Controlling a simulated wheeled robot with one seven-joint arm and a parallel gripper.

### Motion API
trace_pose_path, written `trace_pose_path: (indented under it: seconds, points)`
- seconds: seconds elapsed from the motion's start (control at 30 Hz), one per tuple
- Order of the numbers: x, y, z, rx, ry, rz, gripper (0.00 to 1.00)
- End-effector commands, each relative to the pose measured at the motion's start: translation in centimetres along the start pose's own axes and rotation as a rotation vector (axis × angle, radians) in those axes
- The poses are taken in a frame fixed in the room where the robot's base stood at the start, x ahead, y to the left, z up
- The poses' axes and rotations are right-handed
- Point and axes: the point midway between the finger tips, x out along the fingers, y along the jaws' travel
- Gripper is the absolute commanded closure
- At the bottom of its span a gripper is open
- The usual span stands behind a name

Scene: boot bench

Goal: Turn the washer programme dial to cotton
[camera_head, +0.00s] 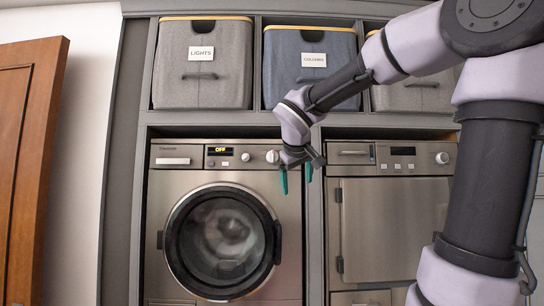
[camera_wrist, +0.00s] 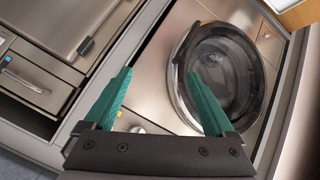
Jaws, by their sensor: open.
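The washer (camera_head: 290,210) stands on the left of the niche, with a round glass door (camera_head: 222,240). Its small display (camera_head: 219,151) reads "OFF". The round programme dial (camera_head: 272,156) is at the right end of its control panel. My gripper (camera_head: 296,177) is open, pointing down, just right of and below the dial, apart from it as far as I can see. In the wrist view the green fingers (camera_wrist: 159,74) are spread with nothing between them, and the washer door (camera_wrist: 228,75) lies behind the right finger. The dial's marks are too small to read.
A second appliance (camera_head: 395,220) with a flat door and its own knob (camera_head: 442,158) stands right of the washer. A wooden door (camera_head: 25,170) is at the far left.

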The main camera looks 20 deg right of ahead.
Motion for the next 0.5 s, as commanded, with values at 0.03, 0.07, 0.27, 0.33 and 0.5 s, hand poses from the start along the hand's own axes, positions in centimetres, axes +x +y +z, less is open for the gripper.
trace_pose_path:
  seconds: [0.03, 0.07, 0.27, 0.33, 0.5]
  points:
    - [0.5, 0.2, -3.7, -0.086, 0.048, 0.060, 0.11]
    - [0.6, 0.6, -5.6, -0.130, 0.079, 0.099, 0.11]
    - [-0.1, 0.8, -15.7, -0.342, 0.244, 0.299, 0.11]
    - [-0.4, 0.7, -17.6, -0.380, 0.276, 0.338, 0.11]
    - [-0.2, 0.7, -19.2, -0.410, 0.303, 0.371, 0.11]
